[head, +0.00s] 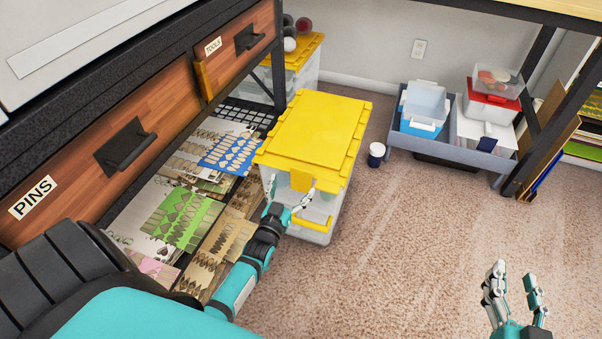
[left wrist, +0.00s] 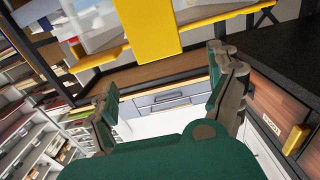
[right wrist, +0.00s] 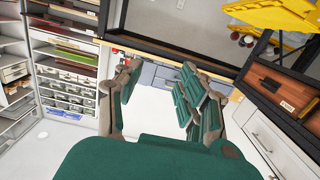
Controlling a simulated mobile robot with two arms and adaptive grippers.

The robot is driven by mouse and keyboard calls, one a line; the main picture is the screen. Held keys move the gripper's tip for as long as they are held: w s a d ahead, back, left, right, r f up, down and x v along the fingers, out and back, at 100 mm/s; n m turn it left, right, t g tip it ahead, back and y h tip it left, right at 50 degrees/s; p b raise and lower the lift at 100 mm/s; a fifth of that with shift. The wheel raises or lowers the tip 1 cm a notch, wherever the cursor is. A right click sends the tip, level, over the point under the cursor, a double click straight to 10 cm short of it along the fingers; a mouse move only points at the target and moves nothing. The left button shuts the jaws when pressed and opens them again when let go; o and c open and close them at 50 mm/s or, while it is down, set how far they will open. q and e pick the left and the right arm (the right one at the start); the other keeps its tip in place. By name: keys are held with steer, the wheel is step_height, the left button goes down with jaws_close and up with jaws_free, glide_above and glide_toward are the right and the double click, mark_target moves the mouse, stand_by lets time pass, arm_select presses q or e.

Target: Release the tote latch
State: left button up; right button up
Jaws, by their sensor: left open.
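The tote has a yellow lid (head: 315,130) and a clear body (head: 338,208); it stands on the carpet beside the shelf. Its yellow latch (head: 302,181) hangs on the near side below the lid rim and also shows large at the top of the left wrist view (left wrist: 147,30). My left gripper (head: 289,194) is open in front of the latch, fingers spread to either side of it in the picture; I see no clear contact. My right gripper (head: 514,277) is open and empty over the carpet at the lower right; its spread fingers show in the right wrist view (right wrist: 162,88).
Drawers labelled PINS (head: 120,155) and TOOLS (head: 238,48) are at the left, above a low shelf with patterned sheets (head: 180,215). A grey cart (head: 450,150) holds boxes.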

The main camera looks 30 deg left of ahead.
mark_target(301, 171)
arm_select(q)
steer(key=b+x, duration=0.2)
steer(key=x, duration=0.5)
steer(key=shift+f, duration=0.1)
steer(key=shift+w, duration=0.4)
arm_select(e)
step_height(301, 171, up, 10)
steer(key=s+a+t+y, duration=0.1)
steer(key=s+t+y, duration=0.1)
steer(key=t, duration=0.4)
steer(key=shift+r+t, duration=0.15)
steer(key=shift+t, duration=0.25)
arm_select(q)
steer(key=c, duration=1.7)
